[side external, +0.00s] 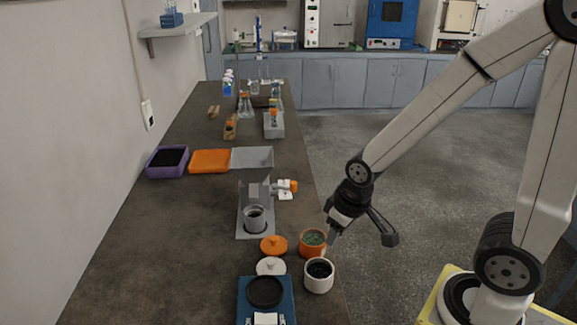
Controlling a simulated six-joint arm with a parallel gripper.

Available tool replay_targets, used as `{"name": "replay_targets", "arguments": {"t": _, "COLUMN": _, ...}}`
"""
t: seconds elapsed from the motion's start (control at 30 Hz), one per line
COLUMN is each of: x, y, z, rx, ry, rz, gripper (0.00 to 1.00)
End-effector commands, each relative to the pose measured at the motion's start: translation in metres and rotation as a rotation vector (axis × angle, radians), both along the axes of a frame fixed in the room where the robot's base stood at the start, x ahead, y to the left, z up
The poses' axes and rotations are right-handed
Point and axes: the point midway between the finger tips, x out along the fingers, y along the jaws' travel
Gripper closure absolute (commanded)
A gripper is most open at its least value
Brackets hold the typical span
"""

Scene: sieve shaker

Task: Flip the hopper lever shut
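A grey hopper-like stand (253,189) stands in the middle of the bench, with a grey cup (255,219) at its front. A small part with an orange end (289,185) sticks out from its right side; it may be the lever, but its position is too small to read. My gripper (331,239) points down, nearer the camera and to the right of the stand, close to the orange pot (313,243). It appears apart from the lever. Its fingers are small and seen from the side, so their opening is unclear.
A white pot (319,276), an orange lid (273,246), a white lid (271,266) and a blue scale with a dark dish (266,291) stand in front. Orange (210,161) and purple (167,162) trays lie behind. The bench's left front is clear.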

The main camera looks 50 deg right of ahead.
Motion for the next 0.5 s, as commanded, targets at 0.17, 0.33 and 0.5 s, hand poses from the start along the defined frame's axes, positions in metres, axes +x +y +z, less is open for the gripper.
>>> {"name": "replay_targets", "arguments": {"t": 0.17, "x": 0.014, "y": -0.004, "z": 0.002, "rx": -0.001, "ry": 0.008, "rz": -0.01, "gripper": 0.3}}
{"name": "replay_targets", "arguments": {"t": 0.33, "x": 0.044, "y": -0.013, "z": 0.007, "rx": -0.001, "ry": 0.029, "rz": -0.03, "gripper": 0.3}}
{"name": "replay_targets", "arguments": {"t": 0.5, "x": 0.084, "y": -0.029, "z": 0.011, "rx": 0.0, "ry": 0.058, "rz": -0.057, "gripper": 0.3}}
